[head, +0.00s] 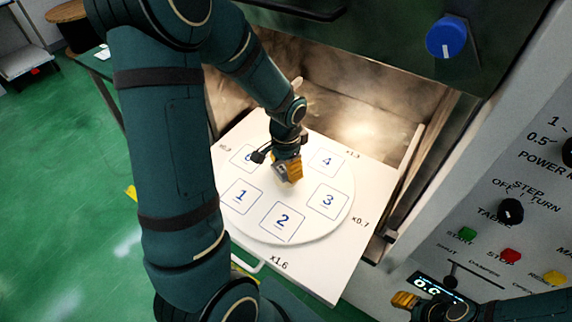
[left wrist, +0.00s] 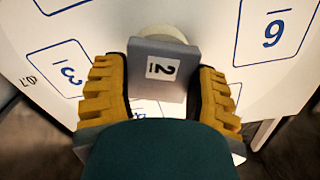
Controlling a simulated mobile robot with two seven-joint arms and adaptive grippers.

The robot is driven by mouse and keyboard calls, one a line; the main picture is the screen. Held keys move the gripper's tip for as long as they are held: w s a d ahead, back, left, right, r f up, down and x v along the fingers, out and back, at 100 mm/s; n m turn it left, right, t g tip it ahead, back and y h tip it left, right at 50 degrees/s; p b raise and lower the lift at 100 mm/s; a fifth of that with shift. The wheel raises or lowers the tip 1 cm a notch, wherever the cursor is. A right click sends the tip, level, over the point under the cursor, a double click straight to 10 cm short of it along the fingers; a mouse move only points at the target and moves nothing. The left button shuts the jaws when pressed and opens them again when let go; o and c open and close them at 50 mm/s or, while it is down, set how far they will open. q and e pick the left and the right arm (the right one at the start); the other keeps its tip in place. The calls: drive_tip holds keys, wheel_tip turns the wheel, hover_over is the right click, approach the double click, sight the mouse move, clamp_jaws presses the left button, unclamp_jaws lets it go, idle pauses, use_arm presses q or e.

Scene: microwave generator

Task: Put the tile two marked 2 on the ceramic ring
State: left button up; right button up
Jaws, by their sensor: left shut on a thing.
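The grey tile two, with a white label marked 2, (left wrist: 148,52) is held between the yellow fingers of my left gripper (left wrist: 160,95) in the left wrist view. In the head view, my left gripper (head: 288,170) is over the middle of the round white turntable. The pale ceramic ring (left wrist: 160,31) shows partly behind the tile in the left wrist view; the tile hides the rest. I cannot tell if the tile touches it. In the head view my gripper hides the ring. My right gripper (head: 405,300) is at the lower right, its opening unclear.
The white turntable (head: 262,228) has numbered squares and lies on a pulled-out white tray (head: 345,255) before the open chamber (head: 365,105). A control panel (head: 500,180) with knobs and coloured buttons stands at the right. The chamber's side walls are close to my left arm.

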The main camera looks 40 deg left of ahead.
use_arm(q)
drive_tip(key=shift+f, duration=0.2)
drive_tip(key=o, duration=1.3)
drive_tip(key=shift+o, duration=0.6)
drive_tip(key=shift+r, duration=0.1)
drive_tip(key=shift+r+p, duration=2.7)
drive_tip(key=shift+r, duration=0.8)
drive_tip(key=shift+f, duration=0.1)
